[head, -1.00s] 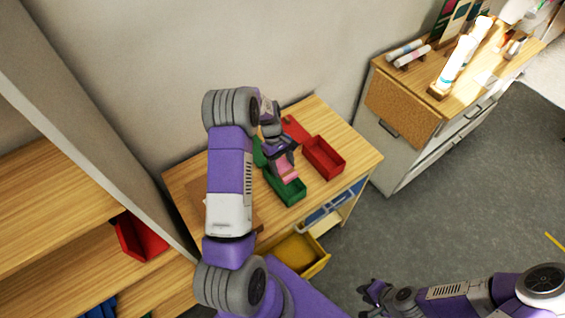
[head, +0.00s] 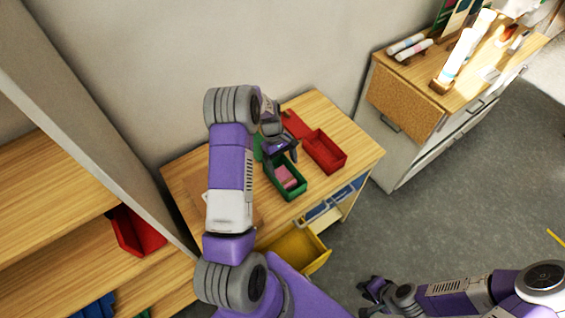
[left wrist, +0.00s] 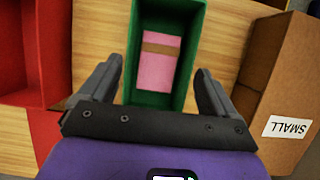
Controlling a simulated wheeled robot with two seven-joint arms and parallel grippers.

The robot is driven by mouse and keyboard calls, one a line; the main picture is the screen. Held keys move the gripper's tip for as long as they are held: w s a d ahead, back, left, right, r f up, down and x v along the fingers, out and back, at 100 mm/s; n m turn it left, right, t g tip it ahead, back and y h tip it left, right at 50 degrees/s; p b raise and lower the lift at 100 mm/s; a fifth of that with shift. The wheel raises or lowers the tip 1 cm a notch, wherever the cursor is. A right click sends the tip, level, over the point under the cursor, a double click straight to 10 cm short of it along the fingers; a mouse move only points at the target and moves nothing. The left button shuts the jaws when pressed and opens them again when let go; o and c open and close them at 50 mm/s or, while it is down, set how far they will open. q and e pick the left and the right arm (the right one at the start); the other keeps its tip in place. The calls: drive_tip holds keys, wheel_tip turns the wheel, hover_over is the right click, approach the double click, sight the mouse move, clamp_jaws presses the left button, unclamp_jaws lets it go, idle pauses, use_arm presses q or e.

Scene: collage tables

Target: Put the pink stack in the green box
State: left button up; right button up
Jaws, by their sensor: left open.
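The pink stack (head: 286,176), with a brown band across it, lies inside the green box (head: 297,191) on the wooden table. In the left wrist view the pink stack (left wrist: 158,62) rests on the floor of the green box (left wrist: 193,22), between my fingers but apart from them. My left gripper (left wrist: 155,88) is open and empty above the near end of the box. In the head view my left gripper (head: 282,155) is at the back end of the box. My right gripper (head: 372,290) is low at the bottom right, away from the table; its fingers are too small to read.
A red box (head: 326,152) stands right of the green box. A cardboard box marked SMALL (left wrist: 280,85) is close beside it in the wrist view. A yellow drawer (head: 303,250) is open below the table. A cabinet (head: 405,115) stands to the right.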

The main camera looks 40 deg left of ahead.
use_arm(q)
drive_tip(key=shift+r, duration=0.1)
drive_tip(key=v, duration=0.7)
drive_tip(key=shift+r, duration=0.15)
drive_tip(key=shift+w, duration=0.1)
idle(0.4)
